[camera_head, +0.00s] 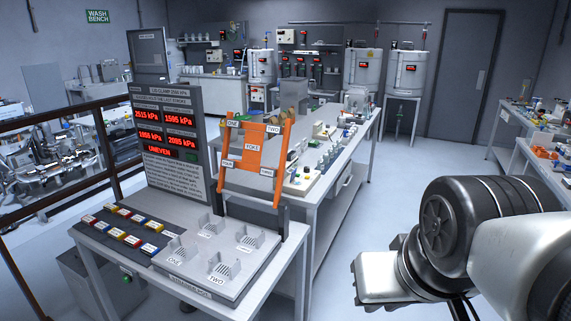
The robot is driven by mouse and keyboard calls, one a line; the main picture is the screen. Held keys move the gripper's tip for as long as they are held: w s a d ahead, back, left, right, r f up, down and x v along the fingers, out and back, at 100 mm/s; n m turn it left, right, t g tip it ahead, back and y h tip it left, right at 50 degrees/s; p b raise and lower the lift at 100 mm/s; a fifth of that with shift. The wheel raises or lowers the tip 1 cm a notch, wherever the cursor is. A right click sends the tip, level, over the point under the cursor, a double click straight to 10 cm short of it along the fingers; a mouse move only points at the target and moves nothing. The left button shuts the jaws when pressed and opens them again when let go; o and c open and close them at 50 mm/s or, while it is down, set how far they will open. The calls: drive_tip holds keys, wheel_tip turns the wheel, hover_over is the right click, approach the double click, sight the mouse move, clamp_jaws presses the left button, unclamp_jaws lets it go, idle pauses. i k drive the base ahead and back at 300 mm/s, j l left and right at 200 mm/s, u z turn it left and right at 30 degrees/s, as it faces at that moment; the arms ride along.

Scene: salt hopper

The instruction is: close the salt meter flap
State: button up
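I cannot make out a salt meter flap for certain. At the back wall stand pale drum-shaped vessels with red displays, one in the middle (362,76), one at right on a legged stand (407,80) and one further left (262,66). They are too small to tell whether any has a flap or is labelled salt. My arm comes in from the lower right. A silver block (384,288) shows near its black joint. No fingers can be made out, and nothing held is visible. My arm is far from the vessels.
In front at left, a bench (262,294) carries a pressure display board (165,140), coloured buttons, a grey plate and an orange yoke frame (249,150). A long cluttered table (338,170) runs behind. The floor (420,150) right of it is clear. Another table stands at right.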

sight(293, 174)
drive_tip(key=i+l+u, duration=0.25)
drive_tip(key=l, duration=0.4)
drive_tip(key=i+l+u, duration=0.15)
drive_tip(key=l, duration=0.25)
drive_tip(key=i+l+u, duration=0.2)
drive_tip(key=i+l, duration=0.25)
drive_tip(key=i+l+u, duration=0.2)
drive_tip(key=i+l, duration=0.2)
drive_tip(key=l, duration=0.15)
drive_tip(key=i+l+u, duration=0.1)
drive_tip(key=i+l, duration=0.2)
drive_tip(key=i, duration=0.2)
drive_tip(key=i+l+u, duration=0.1)
drive_tip(key=i+l, duration=0.25)
drive_tip(key=i, duration=0.15)
